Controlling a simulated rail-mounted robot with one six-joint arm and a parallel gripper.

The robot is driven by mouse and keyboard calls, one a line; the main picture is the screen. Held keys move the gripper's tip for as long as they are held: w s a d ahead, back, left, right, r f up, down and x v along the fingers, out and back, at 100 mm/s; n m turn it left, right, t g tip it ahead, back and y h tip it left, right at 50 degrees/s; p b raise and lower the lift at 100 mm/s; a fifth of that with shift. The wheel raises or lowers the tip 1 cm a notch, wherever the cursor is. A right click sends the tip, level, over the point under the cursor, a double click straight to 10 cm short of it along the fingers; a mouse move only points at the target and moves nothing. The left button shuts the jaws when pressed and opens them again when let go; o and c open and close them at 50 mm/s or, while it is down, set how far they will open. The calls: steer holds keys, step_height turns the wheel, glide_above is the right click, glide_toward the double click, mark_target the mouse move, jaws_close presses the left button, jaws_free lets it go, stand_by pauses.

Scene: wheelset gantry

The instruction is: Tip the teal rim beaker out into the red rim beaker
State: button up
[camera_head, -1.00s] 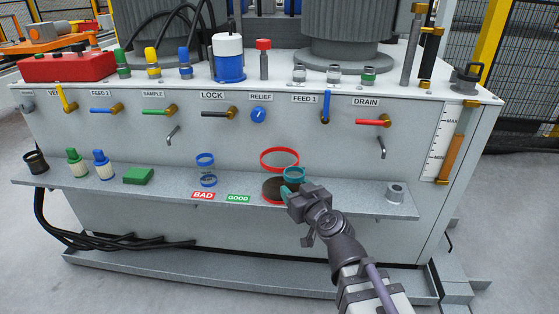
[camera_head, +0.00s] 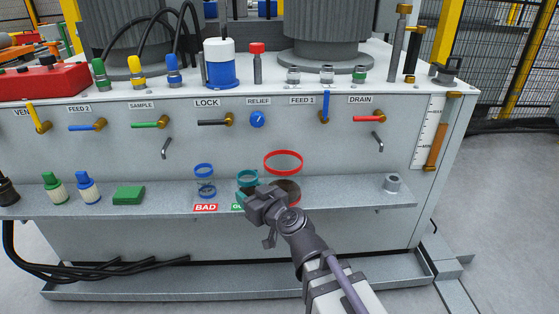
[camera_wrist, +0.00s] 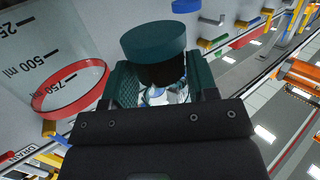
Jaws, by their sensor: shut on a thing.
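My gripper (camera_head: 254,194) is shut on the teal rim beaker (camera_head: 248,175), which looks roughly upright just left of the red rim beaker (camera_head: 283,162). The teal beaker is near the GOOD label at the shelf front, and my gripper hides its lower part. In the wrist view the teal rim (camera_wrist: 153,42) shows beyond my gripper's dark green fingers (camera_wrist: 162,78). I cannot tell what is left in it. The red rim beaker is clear, stands on the shelf and has dark contents at the bottom. Its red rim (camera_wrist: 70,88) and ml marks show in the wrist view.
A blue rim beaker (camera_head: 204,170) stands on the shelf to the left, behind the BAD label (camera_head: 205,208). A green block (camera_head: 129,195) and capped bottles (camera_head: 88,187) stand further left. A grey fitting (camera_head: 393,183) is at the right. Valve handles (camera_head: 368,118) stick out above the shelf.

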steer(key=shift+w+d+r, duration=0.1)
steer(key=shift+r, duration=0.1)
steer(key=shift+w+d+r+m+g+p, duration=0.25)
steer(key=shift+w+r+m+p, duration=0.1)
steer(key=shift+m+p, duration=0.35)
steer(key=shift+w+d+r+m+g+p, duration=0.15)
steer(key=shift+w+d+r+m+p, duration=0.15)
steer(key=shift+m+p, duration=0.4)
steer(key=r+m+p, duration=0.1)
steer(key=p, duration=0.1)
steer(key=w+d+r+m+p, duration=0.1)
steer(key=r, duration=0.1)
steer(key=w+r+m+g+y+p, duration=0.1)
steer(key=r+m+p, duration=0.1)
steer(key=shift+d+r+p, duration=0.15)
steer(key=shift+d+p, duration=0.15)
steer(key=shift+r, duration=0.15)
steer(key=shift+m, duration=0.3)
steer(key=shift+w+m+g, duration=0.1)
steer(key=shift+m+g, duration=0.2)
steer(key=shift+g, duration=0.1)
steer(key=shift+f+m+y, duration=0.3)
